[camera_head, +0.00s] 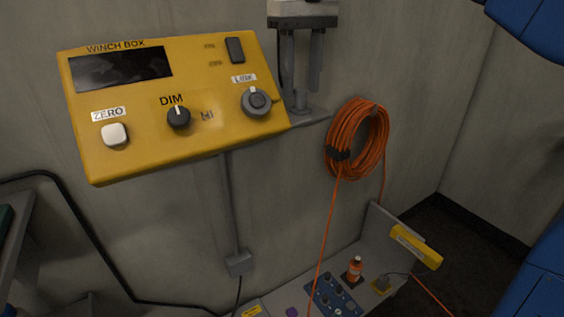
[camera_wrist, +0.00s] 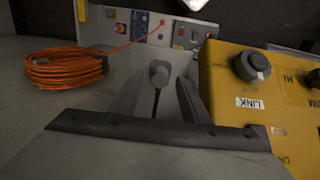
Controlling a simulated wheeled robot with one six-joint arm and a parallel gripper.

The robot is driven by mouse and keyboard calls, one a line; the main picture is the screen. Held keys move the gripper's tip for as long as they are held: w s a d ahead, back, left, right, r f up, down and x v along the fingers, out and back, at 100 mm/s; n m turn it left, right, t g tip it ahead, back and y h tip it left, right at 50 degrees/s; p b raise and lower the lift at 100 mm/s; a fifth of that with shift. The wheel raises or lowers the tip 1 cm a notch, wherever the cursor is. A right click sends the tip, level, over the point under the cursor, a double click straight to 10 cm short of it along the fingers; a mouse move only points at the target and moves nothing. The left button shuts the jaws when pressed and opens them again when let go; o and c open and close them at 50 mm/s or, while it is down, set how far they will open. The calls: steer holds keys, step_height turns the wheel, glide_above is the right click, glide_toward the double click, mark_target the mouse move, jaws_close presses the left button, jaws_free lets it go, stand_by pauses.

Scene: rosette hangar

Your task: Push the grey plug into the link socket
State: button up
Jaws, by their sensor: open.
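The yellow winch box (camera_head: 170,105) is on the left in the head view and at the right edge in the wrist view (camera_wrist: 228,120). Its link socket (camera_head: 256,102) is a round grey fitting with a dark centre beside the LINK label; it also shows in the wrist view (camera_wrist: 252,66). My gripper (camera_head: 302,88) points down just right of the box, its fingers apart. Between the fingers is a grey rounded piece (camera_wrist: 158,74), which looks like the grey plug. I cannot tell whether either finger touches it.
A coil of orange cable (camera_head: 357,138) hangs on the wall right of my gripper. A dim knob (camera_head: 178,117) and a white button (camera_head: 115,133) stick out of the box.

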mark_target(301, 89)
steer(key=shift+f, duration=1.3)
jaws_close()
steer(key=shift+r, duration=0.2)
steer(key=shift+r, duration=2.75)
